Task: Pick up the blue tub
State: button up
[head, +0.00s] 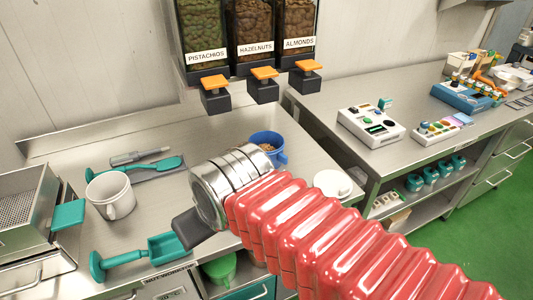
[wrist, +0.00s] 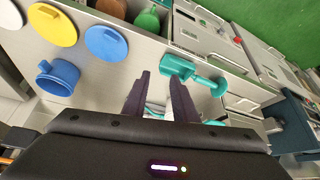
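The blue tub (head: 280,158) stands on the steel counter (head: 315,160), partly hidden behind my arm. It has a side handle and brown pieces inside. A blue tub with a handle also shows at the left of the wrist view (wrist: 62,82), well to the side of my fingers. My gripper (wrist: 158,76) has its two dark fingers apart with nothing held between them. In the head view, a dark part of it shows to the left of the tub, near a teal scoop.
A white mug (head: 112,197) and teal scoops (head: 165,247) stand or lie left of my gripper. A yellow disc (wrist: 52,26) and a blue disc (wrist: 105,43) lie near the tub. Nut dispensers (head: 254,40) overhang the back. A white disc (head: 333,184) lies right.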

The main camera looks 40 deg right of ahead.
jog(key=g, duration=0.1)
send_over(270, 154)
jog(key=s+a, duration=0.1)
jog(key=a, duration=0.1)
jog(key=f, duration=0.1)
jog(key=shift+s+a+f+n, duration=0.1)
jog(key=shift+s+a+n, duration=0.1)
jog(key=shift+n, duration=0.2)
jog(key=x, duration=0.8)
jog(key=shift+f, duration=0.3)
jog(key=shift+w+a, duration=0.1)
